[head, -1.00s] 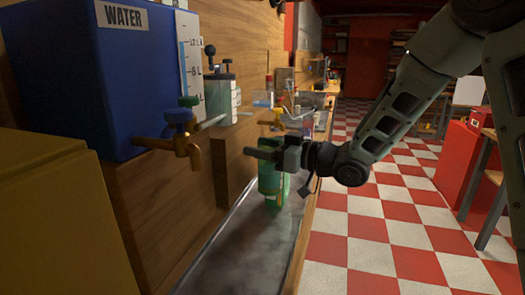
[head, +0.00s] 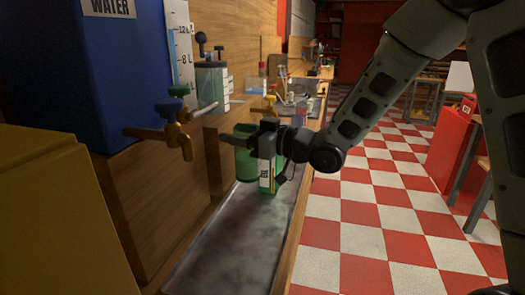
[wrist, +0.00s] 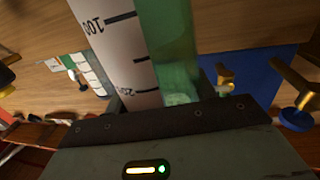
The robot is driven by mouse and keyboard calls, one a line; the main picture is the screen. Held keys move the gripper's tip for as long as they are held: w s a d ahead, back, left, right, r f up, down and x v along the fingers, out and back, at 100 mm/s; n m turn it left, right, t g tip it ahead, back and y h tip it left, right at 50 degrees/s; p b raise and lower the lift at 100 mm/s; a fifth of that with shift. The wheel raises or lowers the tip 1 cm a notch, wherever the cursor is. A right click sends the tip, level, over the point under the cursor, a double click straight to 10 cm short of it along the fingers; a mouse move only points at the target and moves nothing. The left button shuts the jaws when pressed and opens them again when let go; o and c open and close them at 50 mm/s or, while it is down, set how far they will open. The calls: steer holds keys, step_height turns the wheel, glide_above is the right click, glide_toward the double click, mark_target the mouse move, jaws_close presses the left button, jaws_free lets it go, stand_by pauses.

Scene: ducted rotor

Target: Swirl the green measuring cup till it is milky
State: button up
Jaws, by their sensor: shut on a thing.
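The green measuring cup (head: 247,166) hangs over the metal trough in the head view. A pale strip with markings runs down its right side. In the wrist view the cup's green wall (wrist: 172,45) and its white scale (wrist: 118,45) fill the middle, close to my palm. My gripper (head: 240,140) reaches across the cup from the right and is shut on it. A pale patch shows low in the green wall in the wrist view. I cannot tell how milky the contents are.
The blue water tank (head: 80,75) stands at left with brass taps (head: 175,135) jutting towards the trough (head: 225,240). A lidded clear jar (head: 212,85) stands behind the taps. A yellow box (head: 50,220) fills the near left. The checkered floor at right is open.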

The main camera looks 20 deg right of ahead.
mark_target(254, 131)
steer(key=d, duration=0.3)
steer(key=shift+w+d, duration=0.1)
steer(key=shift+d, duration=0.15)
steer(key=a, duration=0.6)
steer(key=d, duration=0.6)
steer(key=shift+d, duration=0.15)
